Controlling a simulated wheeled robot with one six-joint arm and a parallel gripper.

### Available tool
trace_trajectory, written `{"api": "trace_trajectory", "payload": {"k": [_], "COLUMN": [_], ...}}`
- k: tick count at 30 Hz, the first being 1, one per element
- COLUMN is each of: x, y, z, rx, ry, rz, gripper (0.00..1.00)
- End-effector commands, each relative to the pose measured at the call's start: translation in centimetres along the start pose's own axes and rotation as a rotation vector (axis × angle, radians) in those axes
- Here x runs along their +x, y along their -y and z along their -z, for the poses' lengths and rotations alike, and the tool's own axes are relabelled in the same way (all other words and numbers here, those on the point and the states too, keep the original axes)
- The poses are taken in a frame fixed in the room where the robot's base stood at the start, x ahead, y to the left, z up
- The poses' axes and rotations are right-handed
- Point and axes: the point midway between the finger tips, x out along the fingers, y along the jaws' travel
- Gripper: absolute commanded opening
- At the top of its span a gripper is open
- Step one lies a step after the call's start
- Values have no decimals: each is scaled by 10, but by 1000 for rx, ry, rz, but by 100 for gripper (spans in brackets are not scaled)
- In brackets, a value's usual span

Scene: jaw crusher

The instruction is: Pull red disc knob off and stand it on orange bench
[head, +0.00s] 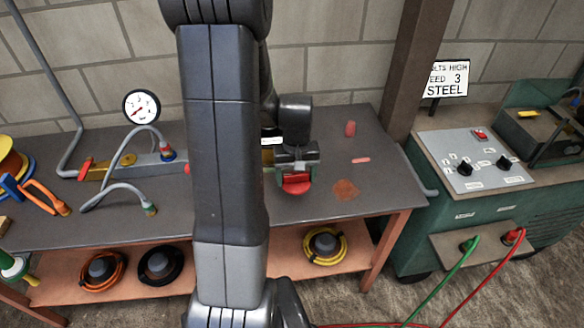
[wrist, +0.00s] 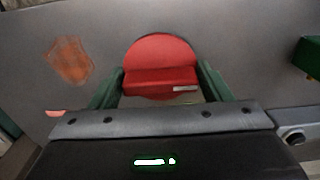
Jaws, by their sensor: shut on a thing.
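The red disc knob (wrist: 160,52) is between the two green fingers of my gripper (wrist: 162,88) in the wrist view, its round face toward the bench top. In the head view my gripper (head: 296,176) is shut on the red disc knob (head: 296,187), over the middle right of the bench. The orange-legged bench has a grey top (head: 330,205). I cannot tell whether the knob touches the top. My own arm hides the middle of the bench in the head view.
An orange-brown patch (head: 345,190), a pink stick (head: 361,160) and a small red cylinder (head: 350,128) are on the bench to the right. Hoses and a gauge (head: 141,107) are at left. A green machine (head: 470,190) stands beyond the bench's right end.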

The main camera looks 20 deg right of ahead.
Motion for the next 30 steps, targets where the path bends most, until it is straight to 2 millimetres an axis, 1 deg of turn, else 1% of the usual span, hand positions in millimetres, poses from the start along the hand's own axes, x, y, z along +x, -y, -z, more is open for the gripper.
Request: {"api": "trace_trajectory", "payload": {"k": [8,18,21,25,30], "x": [20,53,60,66,66], "y": [0,0,0,0,0], "z": [0,0,0,0,0], "rx": [0,0,0,0,0], "ry": [2,1,1,1,0], "rz": [0,0,0,0,0], "gripper": [35,35,35,35,35]}}
